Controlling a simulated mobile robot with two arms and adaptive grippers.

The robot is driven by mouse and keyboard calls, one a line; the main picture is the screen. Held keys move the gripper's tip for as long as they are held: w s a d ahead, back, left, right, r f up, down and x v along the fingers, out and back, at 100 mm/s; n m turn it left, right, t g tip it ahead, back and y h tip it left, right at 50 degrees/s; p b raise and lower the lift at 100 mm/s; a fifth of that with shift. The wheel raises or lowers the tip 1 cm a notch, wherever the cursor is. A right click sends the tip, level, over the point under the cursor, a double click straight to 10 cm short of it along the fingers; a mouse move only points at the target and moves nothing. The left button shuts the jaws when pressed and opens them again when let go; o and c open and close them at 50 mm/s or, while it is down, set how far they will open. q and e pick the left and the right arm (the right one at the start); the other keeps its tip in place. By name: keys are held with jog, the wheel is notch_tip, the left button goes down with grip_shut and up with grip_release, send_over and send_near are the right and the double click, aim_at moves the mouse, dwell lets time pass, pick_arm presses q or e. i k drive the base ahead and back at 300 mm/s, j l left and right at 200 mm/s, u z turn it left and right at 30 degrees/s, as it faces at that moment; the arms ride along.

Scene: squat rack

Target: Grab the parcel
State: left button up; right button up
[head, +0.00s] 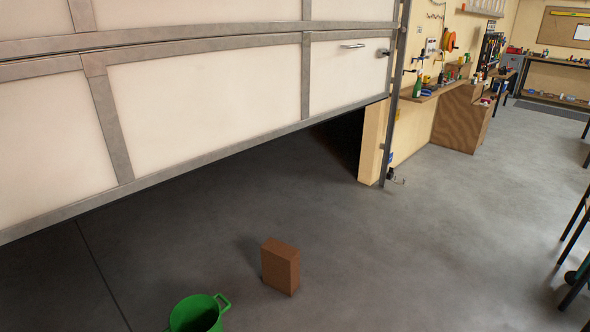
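The parcel appears to be the brown box (280,267). It stands upright on the grey concrete floor in the lower middle of the head view, with a shadow to its left. Nothing touches it. Neither of my grippers shows in the head view.
A green container with a handle (222,302) stands left of the box, cut off by the bottom edge. A partly raised white garage door (200,100) hangs behind. A workbench shelf (440,90) and wooden cabinet (464,118) line the wall. Dark legs (575,215) stand at right. Middle-right floor is clear.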

aim_at(280, 261)
jog(key=i+z, duration=0.2)
jog(key=i, duration=0.7)
jog(key=i+z, duration=0.25)
jog(key=i, duration=0.6)
